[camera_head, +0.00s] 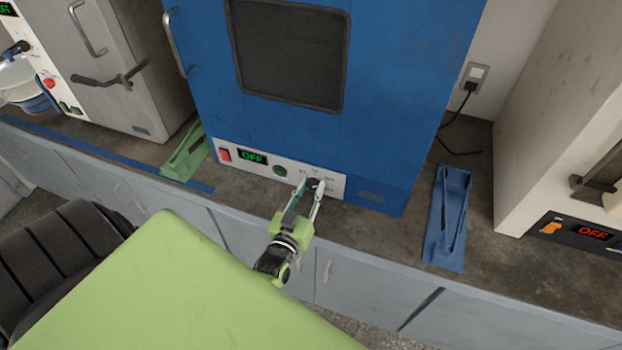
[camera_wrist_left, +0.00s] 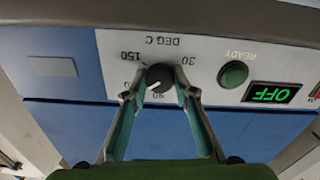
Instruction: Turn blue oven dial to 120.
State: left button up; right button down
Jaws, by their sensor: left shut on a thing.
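The blue oven (camera_head: 400,90) stands on the counter, with a white control panel (camera_head: 233,146) along its lower front. The black dial (camera_wrist_left: 160,77) sits on that panel, with the markings 150, 90 and 30 and "DEG C" around it, seen upside down in the left wrist view. My left gripper (camera_head: 316,184) has its two fingers on either side of the dial and is shut on it; the fingers also show in the left wrist view (camera_wrist_left: 158,93). A light pointer mark shows on the dial, low and left of its middle in that view. My right gripper is not in view.
The panel also has a red switch (camera_head: 225,155), a display reading OFF (camera_head: 253,157) and a green READY button (camera_head: 280,170). A green holder (camera_head: 187,153) and a blue holder (camera_head: 449,215) flank the oven. A white appliance (camera_head: 555,120) stands right.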

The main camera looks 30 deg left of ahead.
pick_arm(q)
jog(key=shift+f+m, duration=0.1)
jog(key=shift+m, duration=0.5)
jog(key=o, duration=1.1)
jog(key=v, duration=1.2)
jog(key=shift+d, duration=0.1)
